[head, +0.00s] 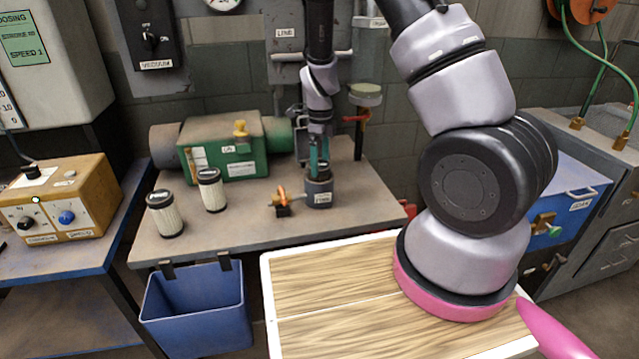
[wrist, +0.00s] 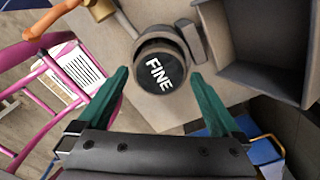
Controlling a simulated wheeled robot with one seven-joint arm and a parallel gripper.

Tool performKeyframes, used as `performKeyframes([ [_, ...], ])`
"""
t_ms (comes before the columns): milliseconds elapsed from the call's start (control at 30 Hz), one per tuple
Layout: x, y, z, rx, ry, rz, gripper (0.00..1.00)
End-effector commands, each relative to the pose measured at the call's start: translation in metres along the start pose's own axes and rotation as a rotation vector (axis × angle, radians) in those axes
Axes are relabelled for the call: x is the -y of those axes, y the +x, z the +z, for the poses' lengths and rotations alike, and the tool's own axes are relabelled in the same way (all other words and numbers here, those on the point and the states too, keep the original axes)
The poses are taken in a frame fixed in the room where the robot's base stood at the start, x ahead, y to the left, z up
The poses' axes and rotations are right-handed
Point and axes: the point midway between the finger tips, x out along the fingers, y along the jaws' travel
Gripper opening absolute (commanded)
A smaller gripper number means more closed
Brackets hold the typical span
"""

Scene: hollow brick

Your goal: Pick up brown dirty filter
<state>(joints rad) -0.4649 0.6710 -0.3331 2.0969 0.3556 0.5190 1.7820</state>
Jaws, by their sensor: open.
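My gripper (head: 319,166) is open, its teal fingers pointing down over the round holder (head: 319,190) on the grey bench. In the wrist view my gripper (wrist: 160,75) has a finger on each side of a black round top marked FINE (wrist: 160,72), apart from it as far as I can tell. Two pleated cream filters with black caps stand upright on the bench to the left, one in front (head: 165,216) and one behind (head: 212,192). No plainly brown filter shows; whether one is inside the holder is hidden.
A green pump (head: 225,148) stands behind the filters. A small orange-handled valve (head: 282,203) sits left of the holder. A blue bin (head: 197,310) hangs at the bench front (head: 255,232).

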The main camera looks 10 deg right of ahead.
Motion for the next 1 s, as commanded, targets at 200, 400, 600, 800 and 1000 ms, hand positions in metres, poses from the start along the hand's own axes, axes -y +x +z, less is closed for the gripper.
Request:
performKeyframes([
  [200,0.000,0.022,0.000,0.000,0.000,0.000,1.00],
  [400,0.000,0.023,0.000,0.001,0.000,-0.001,1.00],
  [600,0.000,0.023,0.000,0.001,0.000,0.000,0.31],
  [800,0.000,0.022,0.001,0.001,0.000,-0.001,0.00],
  [1000,0.001,0.021,0.001,0.002,0.000,-0.001,0.00],
])
